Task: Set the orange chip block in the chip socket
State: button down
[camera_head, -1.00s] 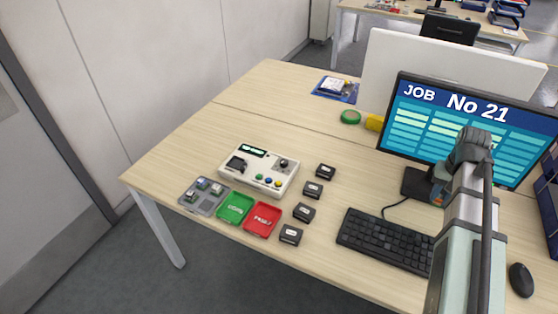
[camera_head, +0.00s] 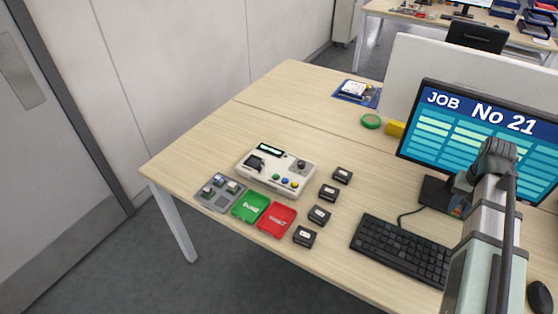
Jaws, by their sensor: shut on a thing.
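The tester (camera_head: 277,171) is a white box lying on the wooden table. The black chip socket (camera_head: 255,163) is at its left end; its inside is too small to make out. A grey tray (camera_head: 208,203) to the left front of the tester holds several small chip blocks (camera_head: 219,180). I cannot make out an orange one among them. My arm rises at the right, in front of the monitor. My gripper is out of sight, and anything it holds is hidden too.
A green bin (camera_head: 250,207) and a red bin (camera_head: 277,220) are beside the tray. Several black boxes (camera_head: 319,215) stand in a row right of the tester. A keyboard (camera_head: 402,248), monitor (camera_head: 470,130) and mouse (camera_head: 540,297) are at the right.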

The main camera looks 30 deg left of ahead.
jog(key=s+a+n, duration=0.2)
jog(key=s+a, duration=0.1)
jog(key=a, duration=1.7)
jog(key=s+a+n, duration=0.3)
jog(key=s+a, duration=0.1)
jog(key=a, duration=1.7)
jog(key=s+a+n, duration=0.3)
jog(key=a, duration=1.7)
jog(key=shift+s+a+r, duration=0.2)
jog(key=shift+s+r, duration=0.1)
jog(key=shift+s, duration=0.05)
jog(key=w+a+m, duration=0.1)
jog(key=m, duration=0.1)
jog(key=w+a+m, duration=0.1)
jog(key=a+m, duration=0.1)
jog(key=m, duration=0.1)
jog(key=w+a+m, duration=0.1)
jog(key=m, duration=0.2)
jog(key=shift+w+a+r, duration=0.2)
jog(key=shift+w, duration=0.2)
jog(key=shift+f, duration=0.1)
jog(key=shift+f, duration=2.9)
